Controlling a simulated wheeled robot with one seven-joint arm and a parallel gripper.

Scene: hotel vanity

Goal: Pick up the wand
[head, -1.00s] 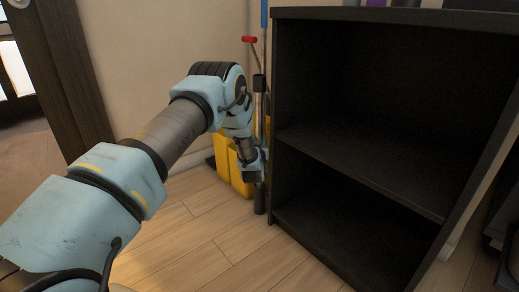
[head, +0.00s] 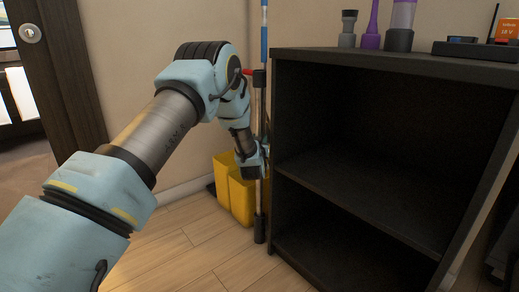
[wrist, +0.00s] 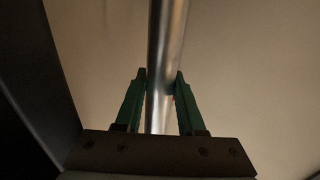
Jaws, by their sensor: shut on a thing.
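The wand (head: 259,104) is a thin, upright metal tube with a black collar, just left of the black shelf unit. My gripper (head: 257,160) is around it below the collar. In the wrist view, the green fingers of my gripper (wrist: 161,88) are shut on the shiny tube (wrist: 165,45), one on each side. A black foot (head: 259,230) shows below in line with the tube, near the floor. My gripper hides part of the tube, and I cannot tell whether the foot is joined to it.
The black shelf unit (head: 395,62) stands close on the right, with bottles and tools on top. Yellow buckets (head: 240,200) stand behind and left of my gripper. A blue and white pole (head: 264,35) rises behind the wand. Wood floor lies clear in front.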

